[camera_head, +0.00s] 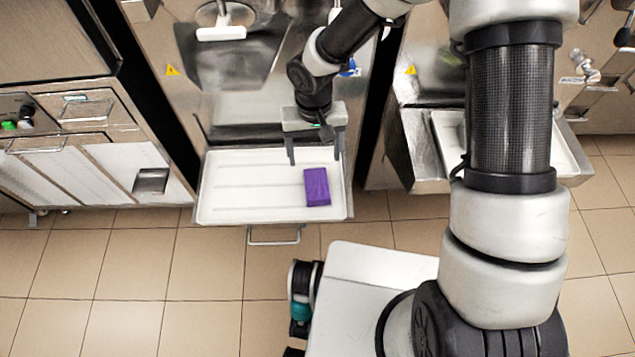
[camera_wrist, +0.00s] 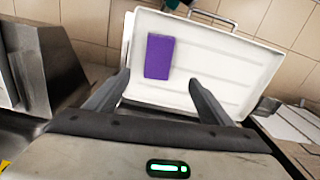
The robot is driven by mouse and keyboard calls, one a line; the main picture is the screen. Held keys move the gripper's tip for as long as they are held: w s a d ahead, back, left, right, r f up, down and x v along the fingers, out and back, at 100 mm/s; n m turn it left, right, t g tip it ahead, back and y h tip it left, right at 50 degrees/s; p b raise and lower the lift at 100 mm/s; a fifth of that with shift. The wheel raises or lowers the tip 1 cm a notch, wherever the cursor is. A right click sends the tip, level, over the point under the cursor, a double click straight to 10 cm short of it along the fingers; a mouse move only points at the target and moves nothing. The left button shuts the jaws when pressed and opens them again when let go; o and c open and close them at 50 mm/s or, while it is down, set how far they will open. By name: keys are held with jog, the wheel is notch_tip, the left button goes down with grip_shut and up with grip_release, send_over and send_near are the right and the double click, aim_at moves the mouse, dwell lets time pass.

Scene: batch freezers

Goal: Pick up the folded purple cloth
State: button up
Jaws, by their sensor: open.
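The folded purple cloth (camera_head: 317,187) lies flat on the right part of a white tray (camera_head: 240,207) that juts out from the front of the middle machine. It is a small upright rectangle. In the wrist view the cloth (camera_wrist: 159,57) lies on the tray (camera_wrist: 225,70), beyond the fingertips and a little left of the middle between them. My gripper (camera_head: 314,160) is open and empty, with its fingers pointing down over the back part of the tray. The cloth is apart from both fingers. Nothing hides it in either view.
A steel machine front (camera_head: 245,110) rises behind the tray. A wire handle (camera_head: 274,236) sticks out below the tray's front edge. Another machine with its own tray (camera_head: 447,135) stands to the right, and a steel cabinet (camera_head: 85,150) to the left. Tiled floor (camera_head: 200,260) lies open in front.

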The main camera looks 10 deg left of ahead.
aim_at(317, 182)
jog(key=f+b, duration=0.1)
jog(key=f, duration=0.5)
jog(key=f+b, duration=0.1)
jog(key=f, duration=0.5)
jog(key=shift+w+d+f, duration=0.15)
jog(key=shift+d+f, duration=0.05)
jog(key=shift+f, duration=0.05)
jog(key=shift+c, duration=0.3)
jog(key=c, duration=1.1)
